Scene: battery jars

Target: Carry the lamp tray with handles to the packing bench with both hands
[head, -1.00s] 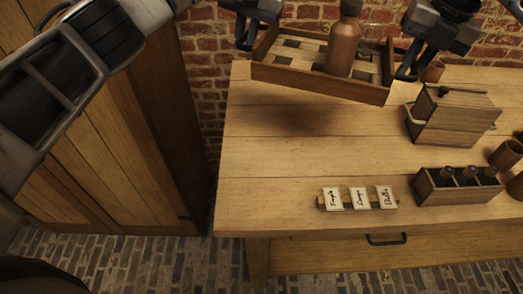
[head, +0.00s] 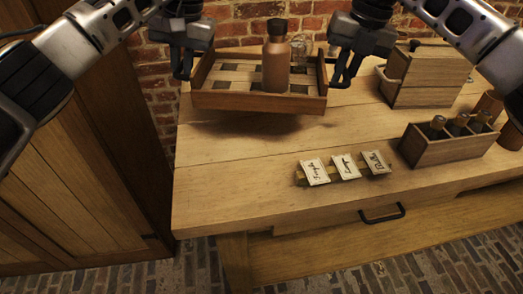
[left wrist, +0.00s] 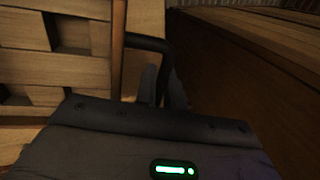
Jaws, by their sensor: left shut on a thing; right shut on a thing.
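The wooden lamp tray (head: 258,102) is held above the back of the wooden bench, with a shadow beneath it. It has a slatted floor with dark square gaps. A brown bottle (head: 276,62) stands upright in it, and a clear glass piece (head: 300,48) shows behind the bottle. My left gripper (head: 183,70) is at the tray's left end, shut on its handle; the dark handle (left wrist: 150,43) also shows in the left wrist view. My right gripper (head: 343,75) is at the right end, shut on the handle there, which is mostly hidden.
On the bench (head: 235,165) are a lidded wooden box (head: 425,75), a small crate (head: 445,150) of dark bottles and several paper labels (head: 345,167). Brown cups stand at the right edge. A wooden cabinet (head: 75,170) stands left. The bench's front left is clear.

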